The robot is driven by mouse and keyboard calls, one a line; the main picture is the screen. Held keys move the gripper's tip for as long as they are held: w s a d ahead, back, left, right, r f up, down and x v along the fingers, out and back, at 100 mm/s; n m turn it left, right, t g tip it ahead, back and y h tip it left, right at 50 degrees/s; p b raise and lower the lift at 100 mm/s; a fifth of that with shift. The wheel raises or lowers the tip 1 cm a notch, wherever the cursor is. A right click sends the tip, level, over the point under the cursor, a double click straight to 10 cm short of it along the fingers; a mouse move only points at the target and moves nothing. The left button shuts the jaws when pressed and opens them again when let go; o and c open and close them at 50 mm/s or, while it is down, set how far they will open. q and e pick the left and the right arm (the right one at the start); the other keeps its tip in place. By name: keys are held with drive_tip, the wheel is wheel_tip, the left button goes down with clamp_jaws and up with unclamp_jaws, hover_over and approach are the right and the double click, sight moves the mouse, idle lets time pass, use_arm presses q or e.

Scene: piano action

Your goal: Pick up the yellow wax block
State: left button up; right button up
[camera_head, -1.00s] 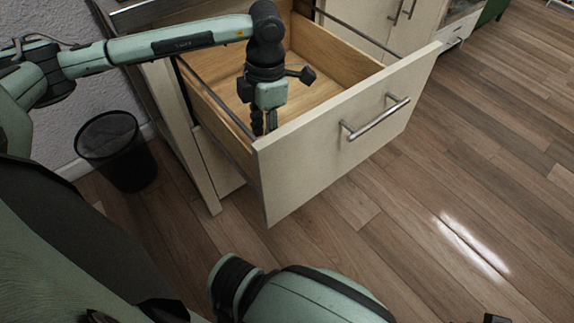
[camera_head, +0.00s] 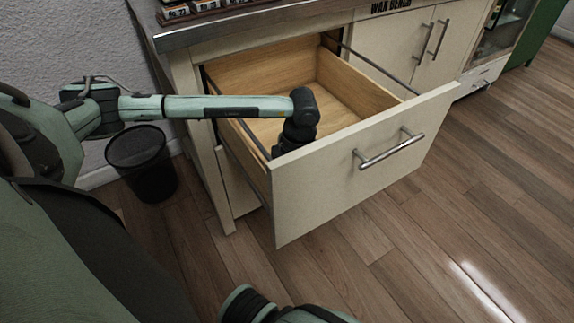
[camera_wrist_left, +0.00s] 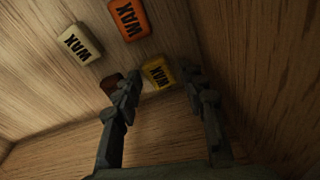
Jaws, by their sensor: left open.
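The yellow wax block (camera_wrist_left: 157,71) lies on the wooden floor of the open drawer, with black WAX lettering, in the left wrist view. My left gripper (camera_wrist_left: 163,76) is open, its two fingers on either side of the yellow block in the picture. I cannot tell whether they touch it. My right gripper is not in view.
A cream wax block (camera_wrist_left: 79,44) and an orange one (camera_wrist_left: 129,18) lie beyond the yellow block. A brown block (camera_wrist_left: 110,87) is partly hidden behind the left finger. The drawer walls surround the gripper. A black wire bin (camera_head: 141,165) stands left of the bench.

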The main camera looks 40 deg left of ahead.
use_arm(q)
drive_tip(key=shift+f, duration=0.2)
drive_tip(key=c, duration=0.8)
drive_tip(key=shift+o, duration=0.2)
drive_tip(key=shift+r, duration=0.1)
